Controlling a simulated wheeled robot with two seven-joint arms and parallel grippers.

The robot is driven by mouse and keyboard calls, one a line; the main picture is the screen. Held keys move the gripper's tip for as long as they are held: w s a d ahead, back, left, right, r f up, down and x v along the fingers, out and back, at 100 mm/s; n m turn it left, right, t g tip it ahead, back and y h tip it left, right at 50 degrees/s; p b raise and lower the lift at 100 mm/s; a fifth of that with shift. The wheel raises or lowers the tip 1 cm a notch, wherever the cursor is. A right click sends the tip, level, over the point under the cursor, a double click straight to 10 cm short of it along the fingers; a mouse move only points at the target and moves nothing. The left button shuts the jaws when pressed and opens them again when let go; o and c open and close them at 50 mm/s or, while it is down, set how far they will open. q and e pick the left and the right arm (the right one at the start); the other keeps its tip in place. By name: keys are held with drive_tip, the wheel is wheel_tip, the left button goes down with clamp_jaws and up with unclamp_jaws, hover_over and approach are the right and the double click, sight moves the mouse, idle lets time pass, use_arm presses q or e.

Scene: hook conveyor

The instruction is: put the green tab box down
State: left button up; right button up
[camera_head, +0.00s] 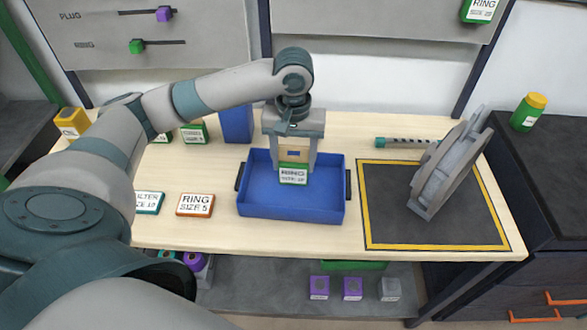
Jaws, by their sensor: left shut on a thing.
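My left gripper (294,160) reaches in from the left and points down over the blue tray (290,211). It is shut on a box with a green-edged label (293,175) reading RING and a size line too small to read. The box's upper part shows tan between the fingers. It is at the back half of the tray; I cannot tell whether it touches the tray floor. The rest of the tray is empty. My right gripper is not in view.
An orange-edged RING SIZE 5 box (195,205) and a teal-edged box (149,203) lie left of the tray. A blue bin (237,124) stands behind it. On the right, a grey fixture (447,165) stands on a yellow-bordered dark mat (385,235).

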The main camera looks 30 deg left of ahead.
sight(294, 146)
use_arm(q)
wheel_tip(294, 146, down, 3)
drive_tip(key=shift+p, duration=0.35)
drive_tip(key=shift+f, duration=0.35)
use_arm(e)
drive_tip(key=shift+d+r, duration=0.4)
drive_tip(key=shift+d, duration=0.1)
use_arm(q)
drive_tip(key=shift+f, duration=0.1)
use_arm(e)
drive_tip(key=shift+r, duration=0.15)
use_arm(q)
drive_tip(key=o, duration=1.1)
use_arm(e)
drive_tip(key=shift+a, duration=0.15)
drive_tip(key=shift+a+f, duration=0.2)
use_arm(q)
wheel_tip(294, 146, up, 11)
drive_tip(key=shift+f+b, duration=0.1)
drive_tip(key=shift+b, duration=0.7)
drive_tip(key=shift+r, duration=0.75)
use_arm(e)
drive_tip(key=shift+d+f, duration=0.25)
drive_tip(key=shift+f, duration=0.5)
